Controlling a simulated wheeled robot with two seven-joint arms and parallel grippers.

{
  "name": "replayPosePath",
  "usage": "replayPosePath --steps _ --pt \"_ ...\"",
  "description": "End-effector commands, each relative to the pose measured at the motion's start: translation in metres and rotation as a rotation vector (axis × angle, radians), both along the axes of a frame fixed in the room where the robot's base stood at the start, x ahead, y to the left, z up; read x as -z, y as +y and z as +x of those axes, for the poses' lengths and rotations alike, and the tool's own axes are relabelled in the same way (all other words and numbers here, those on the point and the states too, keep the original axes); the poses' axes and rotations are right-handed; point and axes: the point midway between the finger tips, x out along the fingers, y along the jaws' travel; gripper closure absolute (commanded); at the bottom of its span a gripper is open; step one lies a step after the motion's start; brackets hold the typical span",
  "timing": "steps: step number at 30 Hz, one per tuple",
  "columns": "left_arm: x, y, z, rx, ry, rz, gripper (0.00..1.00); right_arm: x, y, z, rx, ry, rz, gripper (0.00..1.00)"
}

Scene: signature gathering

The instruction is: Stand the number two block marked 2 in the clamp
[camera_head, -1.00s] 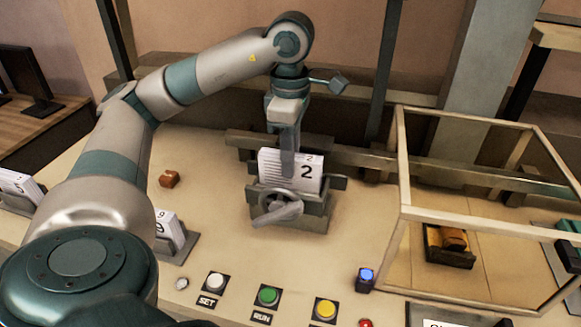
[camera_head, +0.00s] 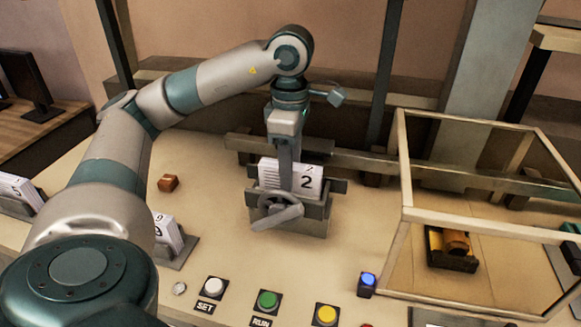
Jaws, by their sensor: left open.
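The number two block (camera_head: 308,183), white with a dark 2 and lines of print, stands upright in the clamp (camera_head: 318,217), between its grey jaws. The clamp has a round handwheel with a crank at its front. My left gripper (camera_head: 286,180) points straight down at the block, its finger in front of the block's printed face. It is open; the far finger is hidden. The block's lower part is hidden by the clamp. My right gripper is not in view.
A framed enclosure (camera_head: 405,214) stands to the right with a dark tray (camera_head: 450,262) inside. White (camera_head: 212,286), green (camera_head: 267,300) and yellow (camera_head: 326,314) buttons line the front.

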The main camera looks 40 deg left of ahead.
Motion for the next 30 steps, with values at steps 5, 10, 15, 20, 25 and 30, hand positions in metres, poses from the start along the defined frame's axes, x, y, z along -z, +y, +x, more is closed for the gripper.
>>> replayPosePath --steps 5,10,15,20,25,30 --pt "-0.004 0.000 0.000 0.000 -0.001 0.000 0.58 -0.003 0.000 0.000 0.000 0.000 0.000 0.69" --pt "-0.017 0.000 0.001 -0.001 -0.002 0.000 0.58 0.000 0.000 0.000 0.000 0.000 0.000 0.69" --pt "-0.036 0.000 0.001 0.000 -0.003 0.001 0.58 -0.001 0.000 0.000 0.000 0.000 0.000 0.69" --pt "-0.052 0.000 0.001 0.000 -0.003 0.001 0.58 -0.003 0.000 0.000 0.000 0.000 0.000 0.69" --pt "-0.066 0.000 0.001 0.000 -0.003 0.001 0.58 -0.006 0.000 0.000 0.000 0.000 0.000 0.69" --pt "-0.075 0.000 0.000 0.000 -0.001 0.000 0.58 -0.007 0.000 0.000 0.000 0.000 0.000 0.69"
